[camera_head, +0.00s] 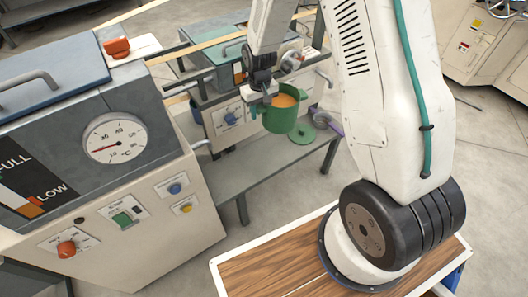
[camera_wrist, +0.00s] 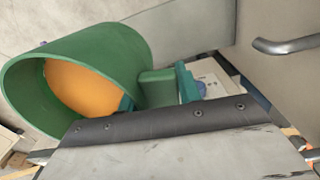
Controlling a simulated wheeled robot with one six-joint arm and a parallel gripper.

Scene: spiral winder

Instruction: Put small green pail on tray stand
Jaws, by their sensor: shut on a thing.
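The small green pail (camera_head: 281,116) hangs from my gripper (camera_head: 266,100) in the head view, with an orange content showing at its mouth. In the wrist view the pail (camera_wrist: 125,58) fills the upper left, tilted in the picture, and the gripper's teal fingertips (camera_wrist: 160,95) are shut at its side. A grey bench-like stand (camera_head: 238,170) lies below and behind the pail in the head view. I cannot tell for sure whether this is the tray stand. The pail appears held above its surface.
A control cabinet with a gauge (camera_head: 115,138) stands at the left. A machine with a blue knob (camera_head: 230,118) stands behind the stand.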

